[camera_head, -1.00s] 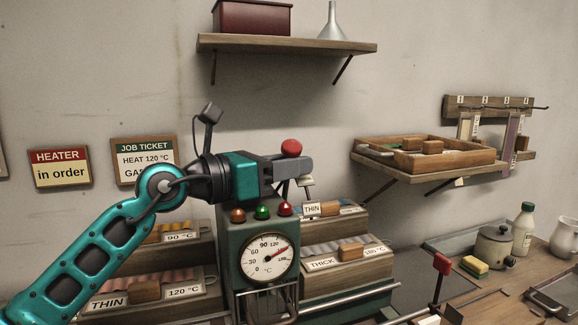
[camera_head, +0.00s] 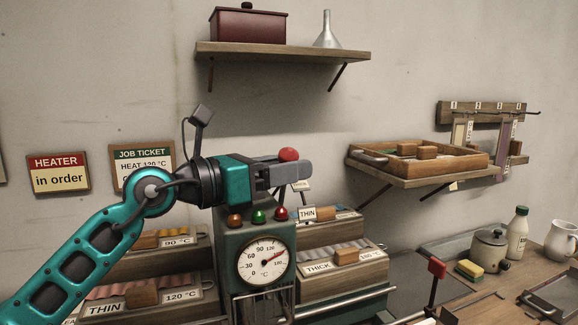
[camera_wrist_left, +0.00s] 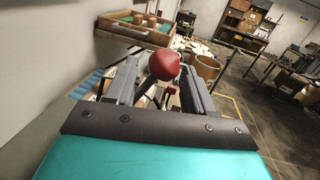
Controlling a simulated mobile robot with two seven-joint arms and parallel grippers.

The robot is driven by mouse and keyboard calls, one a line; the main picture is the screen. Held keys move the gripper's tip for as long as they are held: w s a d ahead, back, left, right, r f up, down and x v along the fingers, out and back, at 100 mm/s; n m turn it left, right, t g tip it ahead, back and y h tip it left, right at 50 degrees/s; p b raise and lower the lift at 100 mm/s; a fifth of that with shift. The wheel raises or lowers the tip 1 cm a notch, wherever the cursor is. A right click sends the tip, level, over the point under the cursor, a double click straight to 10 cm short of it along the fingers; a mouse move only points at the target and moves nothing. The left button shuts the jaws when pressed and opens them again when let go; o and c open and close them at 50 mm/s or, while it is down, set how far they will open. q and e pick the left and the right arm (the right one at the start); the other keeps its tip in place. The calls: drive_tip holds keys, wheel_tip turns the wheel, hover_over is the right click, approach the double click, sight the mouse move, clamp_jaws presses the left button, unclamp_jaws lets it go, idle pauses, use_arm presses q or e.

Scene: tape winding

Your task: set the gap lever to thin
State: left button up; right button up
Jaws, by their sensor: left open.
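The lever with a round red knob (camera_head: 288,154) stands at the top of the green machine (camera_head: 235,243). In the left wrist view the red knob (camera_wrist_left: 163,66) is between my left gripper's two fingers, with space visible on both sides. My left gripper (camera_head: 292,172) is open and level, reaching in from the left at the knob's height. Its near finger hides the lever's shaft in the head view. A small tag (camera_head: 301,185) hangs just below the fingertips, its lettering too small to read surely. My right gripper is not in view.
A dial (camera_head: 263,262) and coloured lamps (camera_head: 258,216) are on the machine's front. Labelled racks (camera_head: 345,260) stand on both sides. A wall shelf (camera_head: 285,52) is above, a wooden tray (camera_head: 470,163) at right. A second lever with a red block (camera_head: 437,266) stands lower right.

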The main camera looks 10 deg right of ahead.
use_arm(q)
drive_tip(key=b+v, duration=0.1)
drive_tip(key=v, duration=1.1)
